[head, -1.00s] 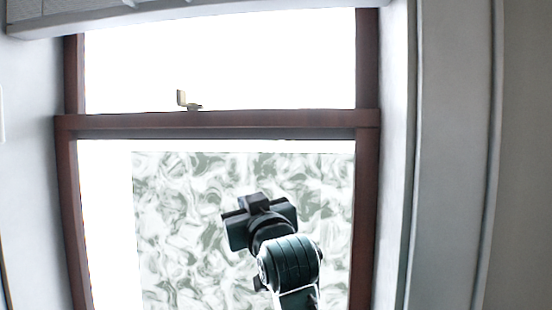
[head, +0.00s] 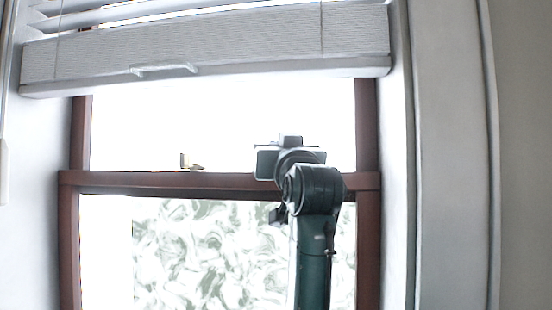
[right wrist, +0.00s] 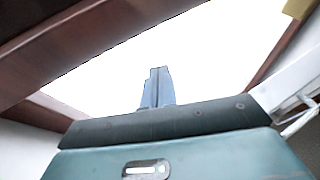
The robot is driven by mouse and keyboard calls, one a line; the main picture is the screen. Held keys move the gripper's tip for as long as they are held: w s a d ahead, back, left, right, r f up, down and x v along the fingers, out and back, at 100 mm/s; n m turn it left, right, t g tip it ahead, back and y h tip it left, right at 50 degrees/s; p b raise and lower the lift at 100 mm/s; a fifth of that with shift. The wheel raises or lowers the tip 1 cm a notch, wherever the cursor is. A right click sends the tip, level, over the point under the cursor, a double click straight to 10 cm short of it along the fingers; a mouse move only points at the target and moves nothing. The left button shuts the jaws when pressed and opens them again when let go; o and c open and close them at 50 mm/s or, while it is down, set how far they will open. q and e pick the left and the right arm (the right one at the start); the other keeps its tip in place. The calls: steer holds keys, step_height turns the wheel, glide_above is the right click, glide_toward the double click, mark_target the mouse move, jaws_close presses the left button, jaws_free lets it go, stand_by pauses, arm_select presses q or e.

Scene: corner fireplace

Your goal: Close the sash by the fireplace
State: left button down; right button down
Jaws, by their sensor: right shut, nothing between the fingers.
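The sash window has a dark red-brown frame, with a horizontal rail (head: 130,181) across the middle of the head view. A small brass-coloured latch (head: 186,161) sits on this rail, left of centre. Below is the lower pane (head: 190,250), with a grey-white swirled pattern; above is a bright, plain upper pane (head: 220,130). My right gripper (head: 290,141) points upward in front of the window, overlapping the rail to the right of the latch. Its closed, empty fingers show in the right wrist view (right wrist: 157,88) against the bright pane. Contact with the window cannot be told. My left gripper is not in view.
A white blind (head: 220,45) with a small handle hangs across the top of the window, above my gripper. White wall and trim (head: 455,150) flank the window on the right. A white wall stands on the left.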

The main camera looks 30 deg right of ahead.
mark_target(274, 184)
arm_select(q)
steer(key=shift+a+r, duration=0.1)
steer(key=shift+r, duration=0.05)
arm_select(e)
steer(key=f, duration=0.2)
steer(key=w+f, duration=0.1)
steer(key=shift+d+f, duration=0.2)
steer(key=shift+f, duration=0.15)
step_height(274, 184, down, 3)
steer(key=shift+r+b, duration=0.1)
steer(key=shift+b, duration=0.55)
steer(key=shift+a+f, duration=0.1)
steer(key=shift+f, duration=0.3)
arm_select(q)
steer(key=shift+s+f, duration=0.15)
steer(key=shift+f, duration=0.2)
